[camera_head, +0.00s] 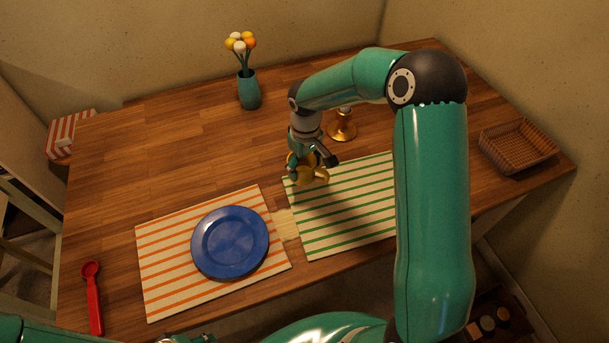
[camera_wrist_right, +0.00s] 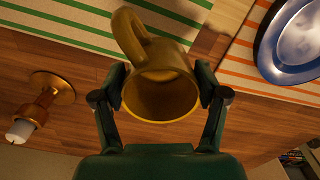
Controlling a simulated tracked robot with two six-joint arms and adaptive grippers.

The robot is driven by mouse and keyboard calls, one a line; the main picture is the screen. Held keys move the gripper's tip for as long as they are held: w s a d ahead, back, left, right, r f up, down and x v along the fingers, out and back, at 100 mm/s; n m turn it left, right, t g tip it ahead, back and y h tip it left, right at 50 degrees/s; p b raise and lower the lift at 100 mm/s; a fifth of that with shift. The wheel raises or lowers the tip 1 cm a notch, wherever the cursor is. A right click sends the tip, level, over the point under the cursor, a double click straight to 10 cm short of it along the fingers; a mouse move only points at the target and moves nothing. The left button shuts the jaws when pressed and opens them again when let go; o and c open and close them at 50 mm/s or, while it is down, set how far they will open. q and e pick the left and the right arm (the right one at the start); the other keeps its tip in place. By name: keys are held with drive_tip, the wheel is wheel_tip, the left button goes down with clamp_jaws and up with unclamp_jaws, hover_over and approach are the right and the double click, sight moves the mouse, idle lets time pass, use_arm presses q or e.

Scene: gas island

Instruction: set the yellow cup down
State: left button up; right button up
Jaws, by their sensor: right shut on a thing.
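The yellow cup (camera_wrist_right: 160,85) is between the two fingers of my right gripper (camera_wrist_right: 165,95), which is shut on it. The right wrist view looks toward the cup's open mouth, with its handle at the upper left of that picture. In the head view the cup (camera_head: 312,176) is at the upper left corner of the green-striped mat, partly hidden by my right gripper (camera_head: 312,165). I cannot tell whether the cup touches the mat or table. Of my left arm, only a part shows at the bottom left of the head view; its fingers are not clear.
The green-striped mat (camera_head: 350,215) is otherwise bare. A blue plate (camera_head: 230,243) lies on the orange-striped mat (camera_head: 160,270). A brass candle holder (camera_head: 342,128) stands close behind the cup. A flower vase (camera_head: 249,90), a red spoon (camera_head: 93,298) and a wicker basket (camera_head: 517,146) stand farther off.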

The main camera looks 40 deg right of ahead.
sight(305, 177)
wheel_tip(305, 177, down, 4)
drive_tip(key=shift+f+p, duration=0.25)
drive_tip(key=shift+p, duration=0.05)
drive_tip(key=shift+f, duration=0.35)
drive_tip(key=shift+f, duration=0.1)
drive_tip(key=o, duration=1.3)
